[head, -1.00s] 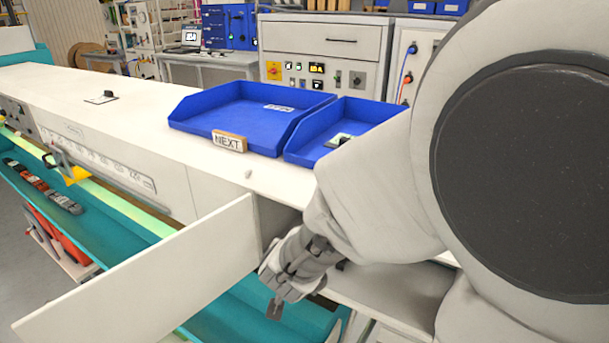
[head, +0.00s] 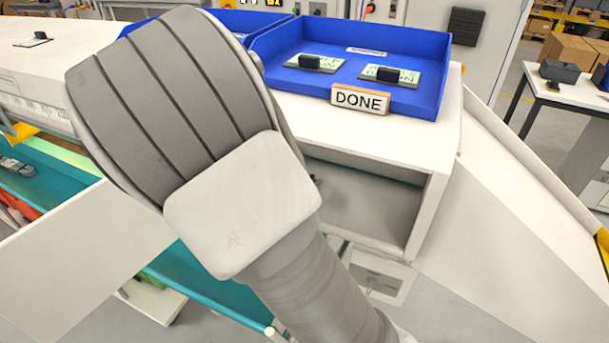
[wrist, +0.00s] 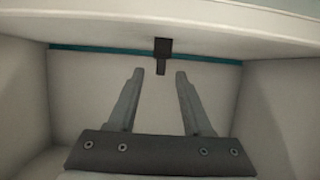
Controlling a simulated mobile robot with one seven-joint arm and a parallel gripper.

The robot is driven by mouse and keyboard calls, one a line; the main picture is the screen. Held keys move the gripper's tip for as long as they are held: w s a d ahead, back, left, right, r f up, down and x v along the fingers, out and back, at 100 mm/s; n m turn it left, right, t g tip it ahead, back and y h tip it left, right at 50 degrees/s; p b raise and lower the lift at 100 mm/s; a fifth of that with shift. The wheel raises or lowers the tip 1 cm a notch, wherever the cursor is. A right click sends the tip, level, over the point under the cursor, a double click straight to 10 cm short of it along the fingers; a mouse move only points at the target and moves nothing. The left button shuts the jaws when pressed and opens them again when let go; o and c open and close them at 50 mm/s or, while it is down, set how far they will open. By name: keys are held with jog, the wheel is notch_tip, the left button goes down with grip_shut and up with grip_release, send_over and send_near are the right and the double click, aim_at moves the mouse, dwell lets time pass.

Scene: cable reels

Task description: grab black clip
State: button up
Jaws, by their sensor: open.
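In the wrist view, a small black piece (wrist: 163,46), probably the black clip, shows at a pale edge with a narrower part pointing down. My gripper (wrist: 160,75) is open. Its two grey fingers stand apart with nothing gripped, and the black piece lies ahead of the gap, its lower end near the fingertips. I cannot tell how far ahead it is. In the head view my arm hides the gripper. Other black clips sit on cards there: two in the blue DONE tray (head: 432,104), at its left (head: 309,61) and right (head: 388,74).
Pale walls (wrist: 275,100) close in on both sides of the gripper in the wrist view. In the head view an open white panel (head: 60,250) stands at left, and an open compartment (head: 365,205) lies under the white bench (head: 425,165). A sloping white surface (head: 480,230) is at right.

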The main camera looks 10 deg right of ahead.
jog(key=b+x, duration=0.2)
jog(key=x, duration=0.5)
jog(key=shift+w+f, duration=0.1)
jog(key=shift+w, duration=0.05)
jog(key=shift+c, duration=0.3)
grip_shut()
